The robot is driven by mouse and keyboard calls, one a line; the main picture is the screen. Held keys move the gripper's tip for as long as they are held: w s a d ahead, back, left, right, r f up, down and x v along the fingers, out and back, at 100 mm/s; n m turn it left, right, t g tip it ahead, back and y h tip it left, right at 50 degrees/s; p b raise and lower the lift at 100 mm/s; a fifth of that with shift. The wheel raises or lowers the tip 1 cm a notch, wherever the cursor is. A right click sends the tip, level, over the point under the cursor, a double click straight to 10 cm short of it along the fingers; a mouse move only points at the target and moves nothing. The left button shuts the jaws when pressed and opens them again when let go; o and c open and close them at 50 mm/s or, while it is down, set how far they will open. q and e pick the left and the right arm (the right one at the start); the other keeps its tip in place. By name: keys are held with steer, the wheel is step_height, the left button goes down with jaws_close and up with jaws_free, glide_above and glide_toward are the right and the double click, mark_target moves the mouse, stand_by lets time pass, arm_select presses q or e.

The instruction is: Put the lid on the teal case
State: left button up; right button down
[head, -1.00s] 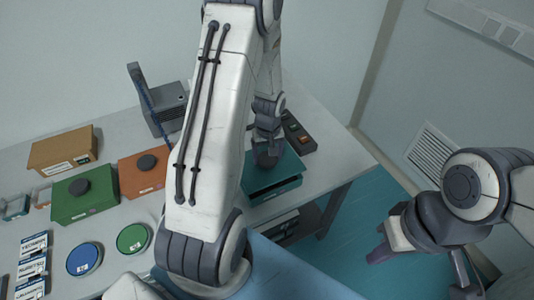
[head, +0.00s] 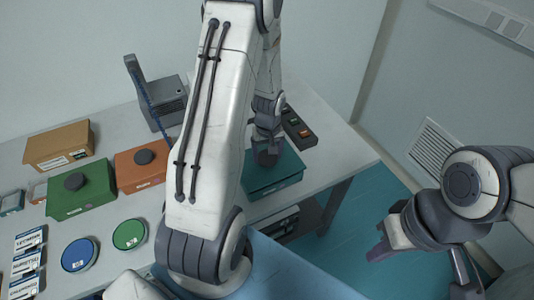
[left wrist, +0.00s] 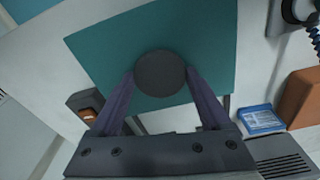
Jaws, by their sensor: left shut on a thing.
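The teal lid (head: 290,168) lies over the teal case (head: 278,187) at the right end of the table and looks level and lined up with it. My left gripper (head: 267,156) is above the lid, shut on its dark round knob. In the left wrist view, the knob (left wrist: 160,73) sits between the two fingertips, and the flat teal lid top (left wrist: 210,40) fills the upper middle. The lid hides the case's inside. My arm covers the left side of the case in the head view. My right gripper (head: 384,247) hangs off the table at the right; its finger gap is unclear.
A green case (head: 85,200) and an orange case (head: 140,175), both with knobbed lids, stand at left. A brown box (head: 58,150), blue and green round discs (head: 130,233) and labelled cards are near. A dark switch box (head: 297,128) stands just behind the teal case.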

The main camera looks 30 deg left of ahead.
arm_select(q)
steer(key=shift+f+b, duration=0.85)
stand_by(1.1)
steer(key=o, duration=1.4)
steer(key=shift+r, duration=0.1)
step_height(320, 180, up, 10)
steer(key=b, duration=0.1)
steer(key=shift+s+d+r, duration=0.15)
steer(key=shift+s+d, duration=0.15)
